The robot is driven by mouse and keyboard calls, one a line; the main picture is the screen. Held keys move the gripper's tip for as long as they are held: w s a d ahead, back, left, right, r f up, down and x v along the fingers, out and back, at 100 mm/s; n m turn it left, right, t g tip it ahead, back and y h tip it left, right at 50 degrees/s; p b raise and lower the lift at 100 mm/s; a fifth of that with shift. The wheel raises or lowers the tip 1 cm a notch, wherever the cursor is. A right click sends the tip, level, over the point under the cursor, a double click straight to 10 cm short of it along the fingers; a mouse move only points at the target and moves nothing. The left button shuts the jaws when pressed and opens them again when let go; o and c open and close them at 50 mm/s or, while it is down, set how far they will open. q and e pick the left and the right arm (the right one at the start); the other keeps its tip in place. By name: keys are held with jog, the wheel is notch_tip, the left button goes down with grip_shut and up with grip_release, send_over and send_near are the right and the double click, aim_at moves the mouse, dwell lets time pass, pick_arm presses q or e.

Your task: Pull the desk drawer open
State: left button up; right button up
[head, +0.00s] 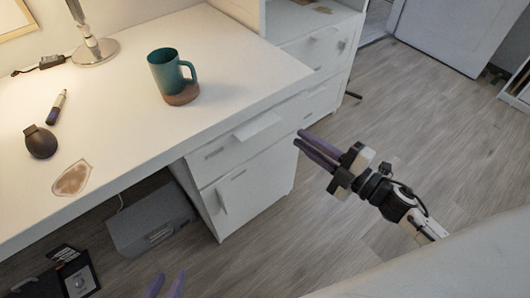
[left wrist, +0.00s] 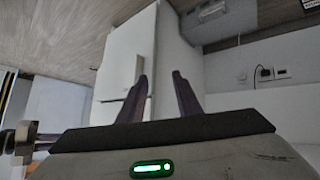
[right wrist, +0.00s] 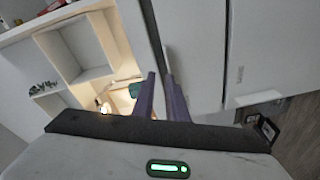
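The white desk drawer (head: 232,148) sits under the desktop's front edge, above a cabinet door, and looks closed. Its pale bar handle (head: 257,126) sticks out from the front. My right gripper (head: 298,137) is right of the handle, apart from it, with its purple fingers a little apart and nothing between them. My left gripper (head: 166,284) shows only its fingertips at the bottom edge, apart and empty. In the left wrist view its open fingers (left wrist: 160,75) point toward the white cabinet. In the right wrist view the fingers (right wrist: 160,73) have a narrow gap.
A teal mug (head: 172,80), a dark bulb-shaped object (head: 40,141), a marker (head: 57,106) and a lamp base (head: 95,52) are on the desktop (head: 125,120). A grey box (head: 150,218) is under the desk. Another white drawer unit (head: 325,52) stands behind.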

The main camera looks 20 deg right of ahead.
jog(key=w+a+f+n+g+y+b, duration=0.1)
jog(key=w+a+n+g+y+b, duration=0.1)
jog(key=w+a+n, duration=0.5)
jog(key=shift+w+a+f+y+b, duration=0.3)
jog(key=shift+w+y+b, duration=0.3)
jog(key=shift+y+b, duration=0.3)
grip_shut()
jog(key=shift+d+g, duration=0.1)
jog(key=shift+g, duration=0.2)
dwell(0.8)
